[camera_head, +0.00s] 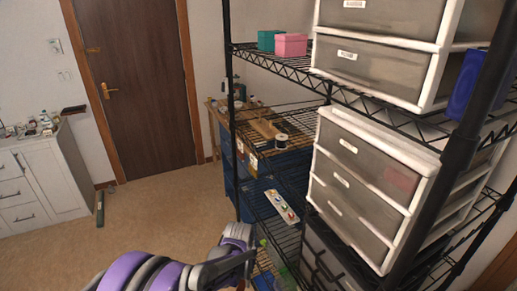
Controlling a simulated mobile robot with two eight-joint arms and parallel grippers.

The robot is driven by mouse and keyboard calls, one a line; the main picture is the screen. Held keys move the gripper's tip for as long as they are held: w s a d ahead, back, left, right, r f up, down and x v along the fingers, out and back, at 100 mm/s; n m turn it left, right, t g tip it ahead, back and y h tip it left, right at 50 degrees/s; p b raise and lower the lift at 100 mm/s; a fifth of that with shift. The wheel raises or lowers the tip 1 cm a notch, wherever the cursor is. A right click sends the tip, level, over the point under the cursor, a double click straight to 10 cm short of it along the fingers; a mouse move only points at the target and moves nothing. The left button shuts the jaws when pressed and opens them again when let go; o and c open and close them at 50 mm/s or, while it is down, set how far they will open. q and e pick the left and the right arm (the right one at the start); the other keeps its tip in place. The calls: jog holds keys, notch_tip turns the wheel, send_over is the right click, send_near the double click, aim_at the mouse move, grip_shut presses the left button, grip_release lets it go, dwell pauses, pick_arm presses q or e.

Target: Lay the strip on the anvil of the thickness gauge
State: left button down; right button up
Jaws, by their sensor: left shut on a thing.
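My left gripper (257,252), at the end of my purple and grey arm, is at the bottom middle, in front of the lower wire shelves. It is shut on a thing. A small bright green piece (262,242) shows at its fingertips; it may be the strip, but it is too small to be sure. I cannot make out the thickness gauge or its anvil in this view. My right gripper is not in view.
A black wire rack (232,150) with white drawer units (365,185) fills the right side. A tray with coloured pieces (282,206) lies on a lower shelf. A white cabinet (40,180) and a brown door (135,80) stand beyond open floor (165,215) at left.

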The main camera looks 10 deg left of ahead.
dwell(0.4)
pick_arm(q)
jog(key=r, duration=0.5)
jog(key=shift+w, duration=0.2)
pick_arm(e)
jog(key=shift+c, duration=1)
pick_arm(q)
jog(key=shift+r, duration=0.3)
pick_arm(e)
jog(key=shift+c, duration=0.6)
pick_arm(q)
jog(key=shift+w+a, duration=0.1)
jog(key=shift+w, duration=0.05)
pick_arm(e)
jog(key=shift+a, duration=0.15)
